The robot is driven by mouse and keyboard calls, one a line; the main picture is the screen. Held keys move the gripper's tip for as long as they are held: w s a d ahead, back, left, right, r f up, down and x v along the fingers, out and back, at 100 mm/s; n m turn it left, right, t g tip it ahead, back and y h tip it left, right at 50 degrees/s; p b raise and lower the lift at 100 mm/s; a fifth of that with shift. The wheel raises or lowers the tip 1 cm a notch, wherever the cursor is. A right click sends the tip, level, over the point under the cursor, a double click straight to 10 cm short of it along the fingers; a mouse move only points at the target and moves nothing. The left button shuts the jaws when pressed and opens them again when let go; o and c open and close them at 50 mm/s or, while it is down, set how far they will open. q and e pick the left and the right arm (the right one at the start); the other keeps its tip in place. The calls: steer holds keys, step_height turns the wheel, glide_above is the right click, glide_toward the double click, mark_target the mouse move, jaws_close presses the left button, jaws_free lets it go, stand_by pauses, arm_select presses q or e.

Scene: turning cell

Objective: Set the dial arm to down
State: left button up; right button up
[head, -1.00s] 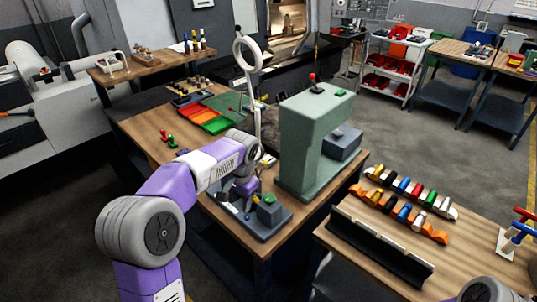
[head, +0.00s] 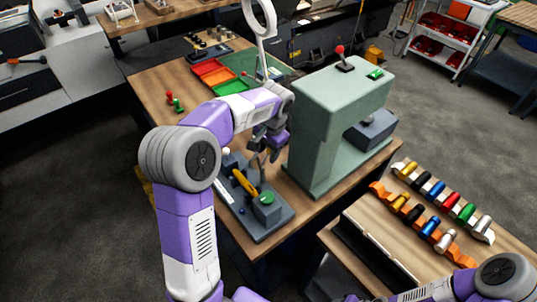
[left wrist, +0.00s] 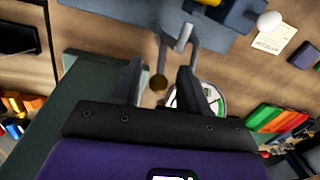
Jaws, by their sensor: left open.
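A dark grey fixture (head: 262,224) sits at the near edge of the wooden bench, with a yellow bar and a green-topped block. A thin grey upright rod, likely the dial arm (head: 262,168), stands at its far side. In the left wrist view, grey rods (left wrist: 162,48) reach from the fixture, and a round brass end (left wrist: 158,83) shows between my fingers. My left gripper (head: 266,150) is open above the fixture's far side; its fingers (left wrist: 159,72) show apart. I cannot tell whether they touch the rod. My right arm shows at lower right; its gripper is out of view.
A green press (head: 338,115) stands close to the right of my left gripper. A white ring lamp (head: 260,42) rises behind it. Coloured trays (head: 213,72) lie farther back. A second bench (head: 375,228) at right carries several coloured cylinders.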

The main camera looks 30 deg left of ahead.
arm_select(q)
steer(key=shift+a+f, duration=0.15)
steer(key=shift+f, duration=1.1)
steer(key=shift+w, duration=0.1)
jaws_close()
